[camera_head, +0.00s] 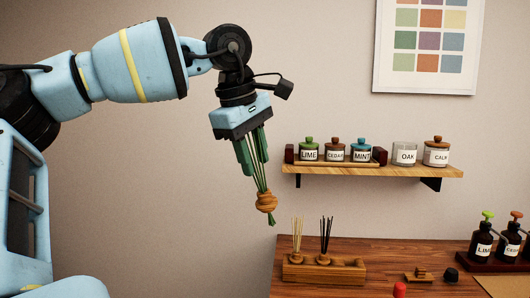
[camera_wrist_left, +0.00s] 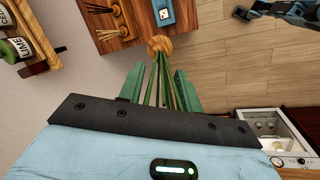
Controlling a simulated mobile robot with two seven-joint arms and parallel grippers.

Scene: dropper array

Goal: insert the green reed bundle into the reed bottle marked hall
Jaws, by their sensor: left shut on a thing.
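The green reed bundle (camera_head: 264,180) is a fan of thin pale and green sticks with a round wooden collar and a short green tip at its lower end. My left gripper (camera_head: 253,157) is shut on it and holds it in the air, slightly tilted, collar downward, left of the shelf and above the table's left end. In the left wrist view the bundle (camera_wrist_left: 160,78) runs between the two green fingers, with its wooden collar (camera_wrist_left: 160,45) beyond them. I cannot make out a reed bottle marked hall in either view. My right gripper is not clearly in view.
A wooden rack (camera_head: 348,272) with pale and black reed bundles stands on the table (camera_head: 385,250) below. A wall shelf (camera_head: 410,170) carries labelled jars to the right. Dark pump bottles (camera_head: 482,244) stand at the far right. A white-rimmed container (camera_wrist_left: 245,115) shows lower right in the wrist view.

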